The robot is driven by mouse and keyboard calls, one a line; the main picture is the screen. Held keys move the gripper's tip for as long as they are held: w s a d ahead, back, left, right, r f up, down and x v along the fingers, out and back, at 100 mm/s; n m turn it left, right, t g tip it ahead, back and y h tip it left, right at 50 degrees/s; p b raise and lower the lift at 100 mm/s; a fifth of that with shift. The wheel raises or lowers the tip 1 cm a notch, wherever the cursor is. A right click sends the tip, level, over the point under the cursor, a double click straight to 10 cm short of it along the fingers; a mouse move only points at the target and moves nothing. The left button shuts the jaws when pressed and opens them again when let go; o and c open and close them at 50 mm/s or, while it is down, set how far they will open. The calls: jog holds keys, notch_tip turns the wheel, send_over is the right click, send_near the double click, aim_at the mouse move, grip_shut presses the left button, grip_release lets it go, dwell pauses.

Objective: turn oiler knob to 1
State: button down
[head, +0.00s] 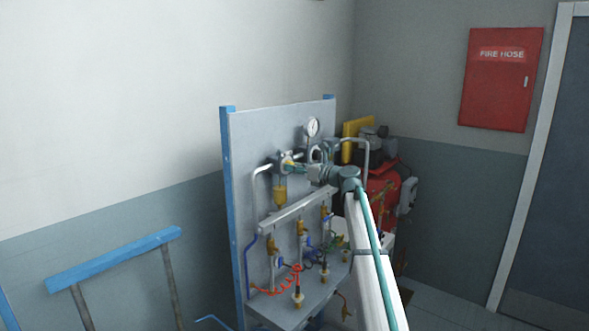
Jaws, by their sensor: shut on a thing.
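The oiler (280,196) has a yellow bowl and hangs on the pipework at the upper left of the grey panel. My gripper (293,167) reaches it from the right, at the height of the oiler's top. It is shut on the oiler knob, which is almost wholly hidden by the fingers. The knob's marks and setting are too small to read.
A pressure gauge (313,127) stands above, near the panel's top edge. A silver manifold bar (298,210) with several valves and a red coiled hose (284,288) lies below. A red machine (383,193) stands behind at right. A blue-topped frame (114,259) stands at left.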

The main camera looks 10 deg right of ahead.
jog(key=shift+f+n+b, duration=0.1)
jog(key=shift+n+b, duration=0.3)
jog(key=shift+b, duration=0.05)
jog(key=shift+r+n+t+h+b, duration=0.1)
jog(key=shift+n+t+h+b, duration=0.2)
jog(key=shift+n+b, duration=7.15)
jog(key=shift+r+n+t+h+b, duration=0.1)
jog(key=shift+n+h+b, duration=0.3)
jog(key=shift+n+b, duration=7.05)
